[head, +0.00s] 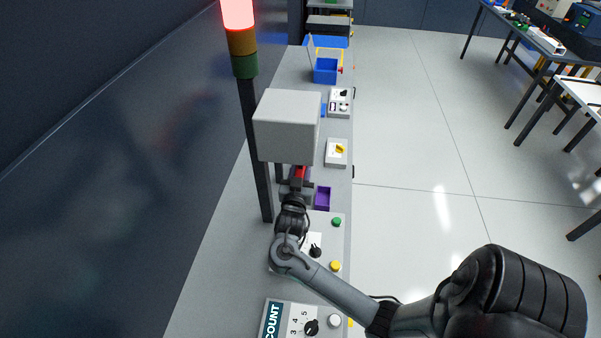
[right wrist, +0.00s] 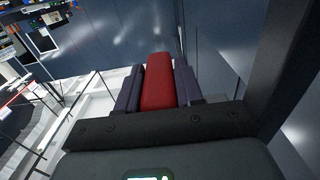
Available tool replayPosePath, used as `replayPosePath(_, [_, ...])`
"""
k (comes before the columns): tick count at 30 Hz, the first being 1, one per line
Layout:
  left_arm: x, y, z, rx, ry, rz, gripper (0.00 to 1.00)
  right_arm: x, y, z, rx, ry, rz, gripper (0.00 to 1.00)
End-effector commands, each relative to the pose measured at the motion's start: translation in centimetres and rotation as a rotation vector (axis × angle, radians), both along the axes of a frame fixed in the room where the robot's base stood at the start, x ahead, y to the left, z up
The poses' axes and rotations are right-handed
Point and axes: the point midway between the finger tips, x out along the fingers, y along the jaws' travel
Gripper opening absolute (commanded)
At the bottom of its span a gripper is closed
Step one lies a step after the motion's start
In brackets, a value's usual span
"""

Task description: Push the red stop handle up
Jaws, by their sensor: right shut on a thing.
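The red stop handle (head: 299,173) shows just under a grey box (head: 287,125) in the head view. In the right wrist view the red handle (right wrist: 158,82) sits between the two dark fingers. My right gripper (head: 297,184) is shut on the handle, and its fingers hide part of it. In the right wrist view the right gripper (right wrist: 158,90) has one finger on each side of the handle. My left gripper is not in view.
A signal tower with a lit red lamp (head: 238,14) stands left of the grey box. A purple bin (head: 323,198) lies right of the gripper. A panel with green (head: 336,222) and yellow buttons (head: 335,266) is nearer. Open floor (head: 420,150) lies to the right.

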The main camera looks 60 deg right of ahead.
Motion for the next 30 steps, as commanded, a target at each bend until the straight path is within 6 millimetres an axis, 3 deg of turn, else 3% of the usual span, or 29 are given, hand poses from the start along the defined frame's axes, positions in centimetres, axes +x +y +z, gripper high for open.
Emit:
replayPosePath(1, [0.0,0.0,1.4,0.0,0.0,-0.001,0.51,0.0,0.0,1.6,0.001,-0.004,0.0,0.0])
replayPosePath(3, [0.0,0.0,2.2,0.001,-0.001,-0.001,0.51,0.0,0.0,2.5,0.001,-0.004,-0.001,0.0])
replayPosePath(14, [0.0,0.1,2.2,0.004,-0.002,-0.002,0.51,0.0,0.0,3.0,-0.005,-0.009,-0.002,0.0])
replayPosePath(15, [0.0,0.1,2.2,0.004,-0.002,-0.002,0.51,0.0,0.0,3.0,-0.005,-0.009,-0.002,0.42])
replayPosePath(18, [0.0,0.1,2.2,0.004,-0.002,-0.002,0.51,0.0,0.0,2.9,-0.004,-0.007,-0.002,0.57])
replayPosePath(30, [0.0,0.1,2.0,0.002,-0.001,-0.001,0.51,-0.1,0.5,2.5,0.0,-0.003,0.0,0.57])
